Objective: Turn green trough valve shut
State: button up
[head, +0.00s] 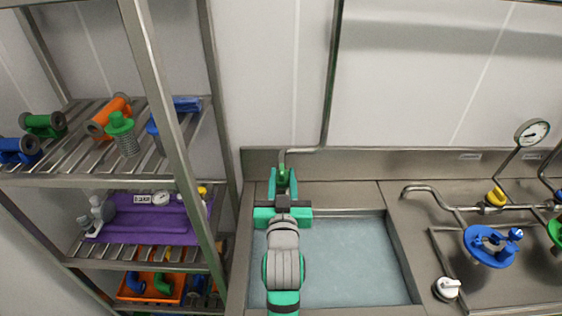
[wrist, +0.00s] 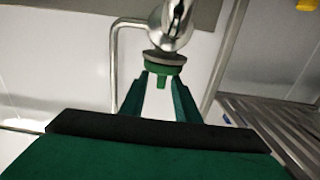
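The green valve (head: 282,169) is on the pipe at the back wall, above the trough (head: 398,262). In the wrist view the valve (wrist: 166,66) is a green piece with a short tab hanging under a grey disc and metal pipe fitting. My gripper (head: 283,184) reaches over the trough to the valve. In the wrist view its two green fingers (wrist: 162,82) stand apart, with their tips just below the green body, either side of the tab. Gaps show beside the tab. Whether a fingertip touches the valve I cannot tell. The trough holds greyish liquid.
A metal shelf rack (head: 110,180) with coloured pipe parts stands close on the left. On the right counter are a curved spout (head: 420,190), a blue valve wheel (head: 490,246), a white knob (head: 447,288) and a gauge (head: 532,132). A vertical pipe (head: 331,80) runs up the wall.

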aim_at(282, 165)
jog(key=shift+w, duration=3.35)
jog(key=shift+c, duration=0.6)
grip_shut()
